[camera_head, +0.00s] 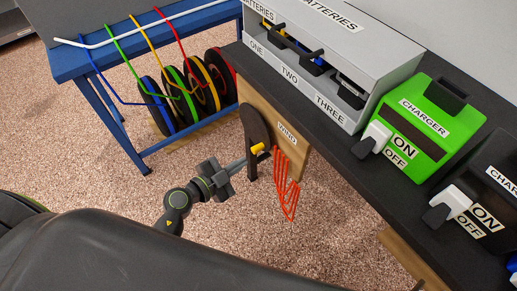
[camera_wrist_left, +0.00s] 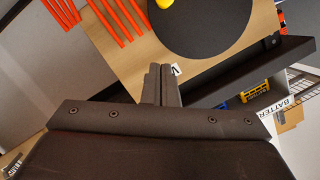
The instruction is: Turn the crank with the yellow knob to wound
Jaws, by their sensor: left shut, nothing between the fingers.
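The crank is a dark round disc (camera_head: 254,124) on a wooden panel under the bench, with a yellow knob (camera_head: 258,148) at its lower edge. A label reading WIND (camera_head: 287,134) is on the panel beside it. My left gripper (camera_head: 241,163) is just below and left of the knob, apart from it as far as I can tell. In the left wrist view its fingers (camera_wrist_left: 162,86) are together and empty. There the disc (camera_wrist_left: 205,22) lies beyond them and the knob (camera_wrist_left: 164,3) is cut by the top edge. My right gripper is not in view.
Orange cords (camera_head: 287,185) hang right of the crank and also show in the left wrist view (camera_wrist_left: 112,14). The dark bench (camera_head: 345,157) overhangs above, with a battery box (camera_head: 317,92) and a green charger (camera_head: 424,118). A blue table (camera_head: 75,62) with coloured reels stands left.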

